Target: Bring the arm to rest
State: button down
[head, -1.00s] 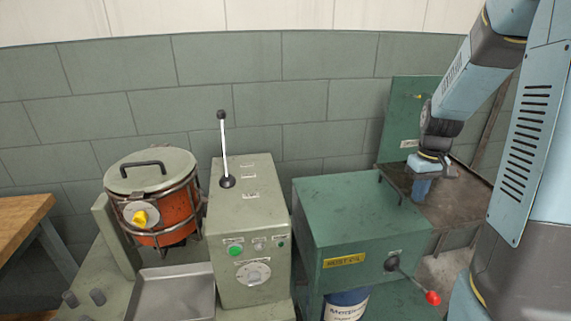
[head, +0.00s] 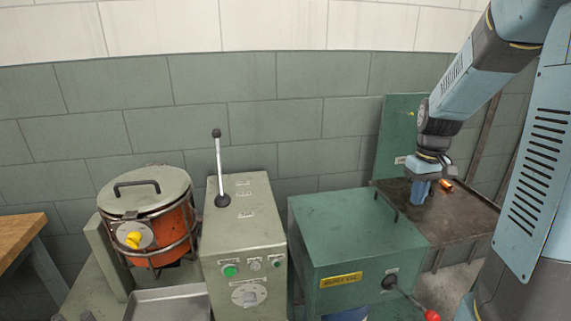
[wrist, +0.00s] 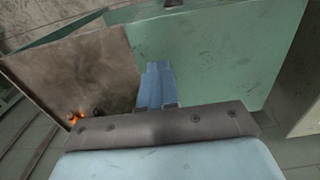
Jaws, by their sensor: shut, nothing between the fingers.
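My gripper (head: 422,194) hangs fingers down over the brown metal table (head: 465,217) at the right of the head view, just behind the green cabinet (head: 345,235). The blue fingers are shut with nothing between them; they also show in the wrist view (wrist: 157,84). My arm is bent, coming down from the upper right. In the wrist view, the brown table top (wrist: 85,70) lies to the left of the fingers and the green cabinet top (wrist: 220,45) to the right. I cannot tell whether the fingertips touch the table.
A red-knobbed crank (head: 411,299) sticks out of the cabinet. Left stand a grey-green box (head: 240,235) with an upright lever (head: 219,168), an orange lidded pot (head: 175,226) and a tray (head: 168,304).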

jog(key=s+a+r+m+t, duration=0.1)
jog(key=s+a+r+t, duration=0.1)
jog(key=s+a+r, duration=0.2)
jog(key=s+a+r+m+t, duration=0.1)
jog(key=s+a+r+t, duration=0.2)
jog(key=s+r, duration=0.7)
jog(key=shift+s+a+m, duration=0.3)
jog(key=shift+s+a, duration=0.6)
jog(key=shift+s, duration=2.15)
jog(key=shift+r, duration=0.1)
